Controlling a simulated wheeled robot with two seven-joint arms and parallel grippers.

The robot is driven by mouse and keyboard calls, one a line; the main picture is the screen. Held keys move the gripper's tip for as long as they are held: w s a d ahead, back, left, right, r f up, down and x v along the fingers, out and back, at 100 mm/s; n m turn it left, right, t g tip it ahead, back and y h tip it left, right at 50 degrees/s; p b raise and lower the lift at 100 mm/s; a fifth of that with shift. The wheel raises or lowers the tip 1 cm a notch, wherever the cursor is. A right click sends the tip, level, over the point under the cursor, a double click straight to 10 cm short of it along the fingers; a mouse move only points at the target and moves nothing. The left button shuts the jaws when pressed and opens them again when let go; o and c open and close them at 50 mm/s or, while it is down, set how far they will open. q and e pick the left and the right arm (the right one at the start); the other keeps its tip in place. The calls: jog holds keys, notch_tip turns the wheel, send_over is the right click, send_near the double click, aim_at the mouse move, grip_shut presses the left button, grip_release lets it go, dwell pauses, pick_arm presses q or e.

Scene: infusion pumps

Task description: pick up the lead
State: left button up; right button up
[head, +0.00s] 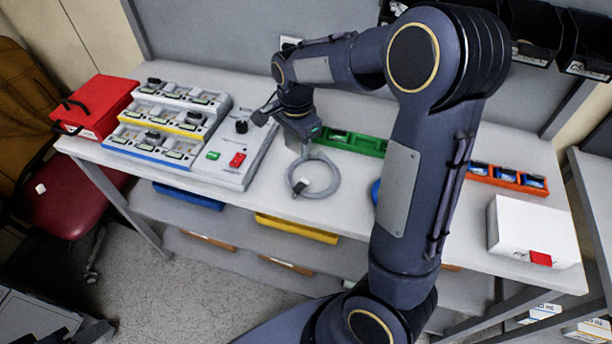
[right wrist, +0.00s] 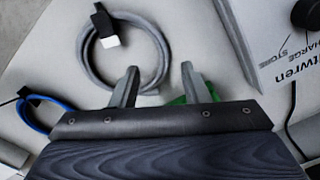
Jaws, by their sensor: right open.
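The lead is a grey cable coiled in a ring with a dark plug. It lies on the pale bench in the head view (head: 334,183), in front of the green tray. It also shows in the right wrist view (right wrist: 84,62), with its black and white plug (right wrist: 106,30) inside the ring. My right gripper (head: 303,148) is just behind the coil; its fingers are hard to make out there. In the right wrist view its two fingers (right wrist: 160,78) stand apart and hold nothing. The left finger overlaps the ring; I cannot tell if they touch. My left gripper is not in view.
A charging station (head: 243,143) stands left of the coil, beside a rack of devices (head: 165,125) and a red case (head: 98,103). A blue coiled cable (right wrist: 28,112) lies nearby. A green tray (head: 352,142) is behind; an orange tray (head: 507,180) and white box (head: 530,230) are right.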

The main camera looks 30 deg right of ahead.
aim_at(296, 162)
jog(key=f, duration=0.5)
jog(key=shift+w+f+p, duration=0.2)
jog(key=shift+f+p, duration=0.1)
jog(key=shift+p, duration=0.05)
grip_shut()
